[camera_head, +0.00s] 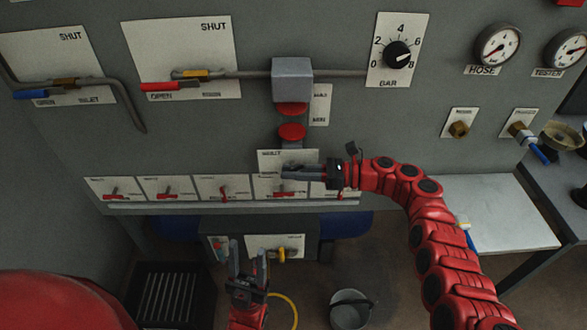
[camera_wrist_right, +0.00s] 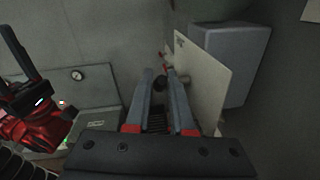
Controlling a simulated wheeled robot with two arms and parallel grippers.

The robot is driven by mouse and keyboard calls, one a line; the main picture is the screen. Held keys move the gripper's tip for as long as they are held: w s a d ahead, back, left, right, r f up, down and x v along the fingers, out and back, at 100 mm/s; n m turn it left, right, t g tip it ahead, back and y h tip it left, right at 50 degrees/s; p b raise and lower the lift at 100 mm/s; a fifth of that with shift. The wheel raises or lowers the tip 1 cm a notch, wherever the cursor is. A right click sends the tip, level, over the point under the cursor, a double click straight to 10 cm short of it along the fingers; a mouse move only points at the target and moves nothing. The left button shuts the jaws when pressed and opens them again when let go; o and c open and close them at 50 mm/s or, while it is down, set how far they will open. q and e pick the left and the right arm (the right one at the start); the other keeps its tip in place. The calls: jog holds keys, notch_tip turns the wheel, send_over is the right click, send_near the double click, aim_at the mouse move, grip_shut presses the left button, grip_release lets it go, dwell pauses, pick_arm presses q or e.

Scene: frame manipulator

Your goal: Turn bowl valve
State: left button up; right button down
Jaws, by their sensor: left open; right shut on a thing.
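My right gripper (camera_head: 290,174) reaches in from the right to a white labelled plate (camera_head: 270,158) in the lower row of the wall panel. In the right wrist view its fingers (camera_wrist_right: 162,82) are closed around a small dark valve handle (camera_wrist_right: 160,84), largely hidden between them. I cannot read the plate's label well enough to tell whether this is the bowl valve. My left gripper (camera_head: 248,250) is open and empty, low in front of the panel, pointing up. Part of the left arm also shows in the right wrist view (camera_wrist_right: 28,130).
Small red-handled valves (camera_head: 167,191) line the ledge to the left. Above are a grey box (camera_head: 292,78) with red discs, long lever handles (camera_head: 170,86) and a black knob (camera_head: 398,54). A bucket (camera_head: 351,310) stands on the floor; a white table (camera_head: 490,205) is at right.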

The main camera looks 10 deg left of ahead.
jog(key=h+p, duration=0.1)
jog(key=p, duration=0.2)
jog(key=r+h+p, duration=0.1)
jog(key=p, duration=0.2)
jog(key=h+p, duration=0.1)
jog(key=p, duration=0.3)
jog(key=shift+s+r+t, duration=0.1)
jog(key=shift+r+t, duration=0.2)
jog(key=h+p, duration=0.4)
jog(key=p, duration=0.1)
jog(key=shift+f+n+t, duration=0.3)
jog(key=shift+f+t, duration=0.1)
jog(key=shift+f+h+p, duration=0.15)
jog(key=shift+h+p, duration=0.45)
jog(key=shift+f+t+h, duration=0.2)
jog(key=shift+t+h, duration=0.2)
jog(key=shift+h, duration=0.6)
jog(key=c, duration=1.1)
grip_release()
